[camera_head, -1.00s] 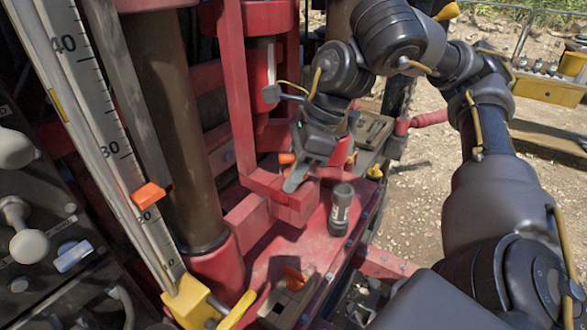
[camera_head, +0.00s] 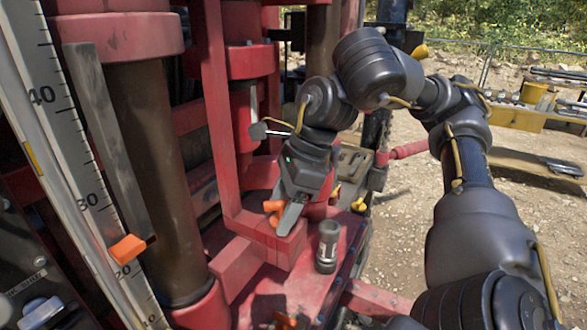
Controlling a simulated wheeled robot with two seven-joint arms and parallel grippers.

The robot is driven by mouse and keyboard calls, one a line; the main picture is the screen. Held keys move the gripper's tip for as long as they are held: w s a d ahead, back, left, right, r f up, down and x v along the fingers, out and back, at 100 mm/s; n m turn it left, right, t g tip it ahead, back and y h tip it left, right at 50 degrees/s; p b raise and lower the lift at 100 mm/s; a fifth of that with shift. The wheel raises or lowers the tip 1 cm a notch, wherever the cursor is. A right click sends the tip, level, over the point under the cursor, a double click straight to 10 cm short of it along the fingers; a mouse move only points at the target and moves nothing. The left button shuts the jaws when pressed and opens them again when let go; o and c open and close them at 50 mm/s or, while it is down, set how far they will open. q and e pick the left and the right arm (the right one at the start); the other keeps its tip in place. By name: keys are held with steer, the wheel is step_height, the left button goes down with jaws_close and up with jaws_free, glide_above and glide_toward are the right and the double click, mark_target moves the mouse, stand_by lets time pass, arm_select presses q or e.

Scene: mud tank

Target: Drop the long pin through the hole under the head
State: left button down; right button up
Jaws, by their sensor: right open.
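My right gripper (camera_head: 294,207) is open, pointing down over the red bracket at the foot of the red frame (camera_head: 212,120). One grey finger shows clearly; the other is partly hidden. An orange piece (camera_head: 273,208) shows beside the fingers, perhaps the handle of a pin. I cannot tell whether the gripper touches it, and no long pin shaft shows clearly. My left gripper is not in view.
A dark cylinder (camera_head: 327,246) stands upright on the red deck, close to the right gripper. A measuring scale (camera_head: 85,170) with an orange marker (camera_head: 127,248) and a thick brown column (camera_head: 160,180) stand at left. Gravel ground (camera_head: 400,215) lies open at right.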

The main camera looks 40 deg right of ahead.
steer(key=p+v, duration=0.2)
steer(key=v, duration=0.7)
steer(key=shift+s+r+t+p, duration=0.3)
steer(key=shift+s, duration=0.15)
steer(key=shift+w, duration=0.1)
